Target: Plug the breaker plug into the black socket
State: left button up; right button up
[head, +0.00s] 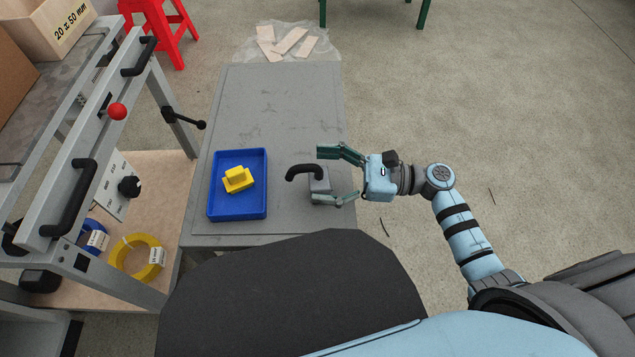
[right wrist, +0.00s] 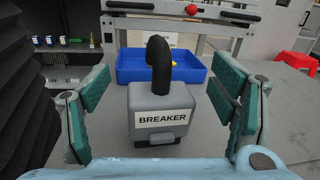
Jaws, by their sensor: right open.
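The breaker plug (head: 320,184) is a grey block with a black curved piece on top, standing on the grey table. In the right wrist view the plug (right wrist: 160,104) faces me upright, with a white label reading BREAKER. My right gripper (head: 324,176) is open, with one finger on each side of the plug. In the right wrist view a gap shows between the plug and each finger of the gripper (right wrist: 160,120). I cannot make out a black socket for certain in either view. My left gripper is not in view.
A blue tray (head: 212,210) with a yellow piece (head: 238,180) lies left of the plug. A cabinet frame with black handles (head: 70,197) and a red knob (head: 117,111) stands further left. The far part of the table (head: 285,105) is clear.

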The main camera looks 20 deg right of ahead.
jog(key=shift+x, duration=0.8)
jog(key=shift+s, duration=0.1)
grip_shut()
jog(key=shift+d, duration=0.1)
